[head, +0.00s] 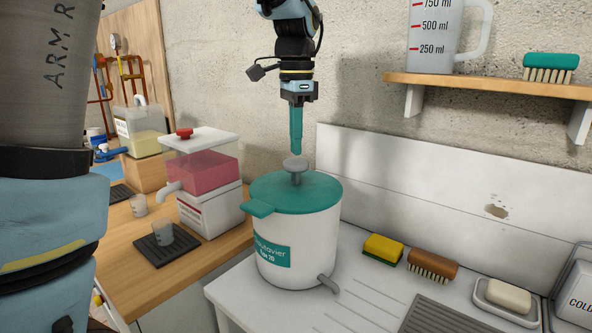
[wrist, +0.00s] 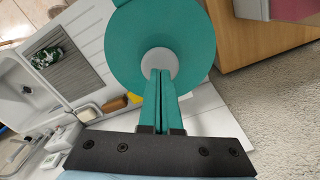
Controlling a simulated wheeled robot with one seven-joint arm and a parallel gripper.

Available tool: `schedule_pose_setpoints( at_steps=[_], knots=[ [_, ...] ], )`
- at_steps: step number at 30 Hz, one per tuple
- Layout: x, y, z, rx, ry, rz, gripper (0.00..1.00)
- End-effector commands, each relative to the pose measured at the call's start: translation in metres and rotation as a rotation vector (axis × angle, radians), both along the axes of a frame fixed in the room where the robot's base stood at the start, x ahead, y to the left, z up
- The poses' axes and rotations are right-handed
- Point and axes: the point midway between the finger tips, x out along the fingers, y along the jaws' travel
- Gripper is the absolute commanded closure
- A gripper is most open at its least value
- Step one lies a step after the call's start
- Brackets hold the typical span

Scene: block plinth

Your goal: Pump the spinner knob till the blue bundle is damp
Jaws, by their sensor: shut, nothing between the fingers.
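The spinner (head: 300,240) is a white tub with a teal lid and a small spout low on its right side. It stands upright on the white draining surface. Its grey knob (head: 295,164) sticks up from the middle of the lid (wrist: 128,48). My gripper (head: 296,152) points straight down just above the knob, its teal fingers shut and empty. In the wrist view the fingertips (wrist: 162,74) overlap the knob's grey disc (wrist: 160,62); whether they touch it I cannot tell. The blue bundle is not visible; the tub's walls and lid hide its inside.
A yellow sponge (head: 383,249), a brown brush (head: 432,266) and a soap dish (head: 507,300) lie right of the spinner. A drink dispenser (head: 205,180) stands left on the wooden counter. A shelf (head: 490,86) with a jug (head: 445,35) juts out at upper right.

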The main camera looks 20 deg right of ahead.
Motion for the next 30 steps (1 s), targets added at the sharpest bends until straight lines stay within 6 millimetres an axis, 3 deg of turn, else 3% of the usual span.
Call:
schedule_pose_setpoints(
  at_steps=[14, 30],
  knots=[
    [0.0, 0.0, -0.003, 0.0, 0.0, 0.0, 1.0],
    [0.0, 0.0, -0.033, 0.001, 0.001, 0.0, 1.0]
  ],
)
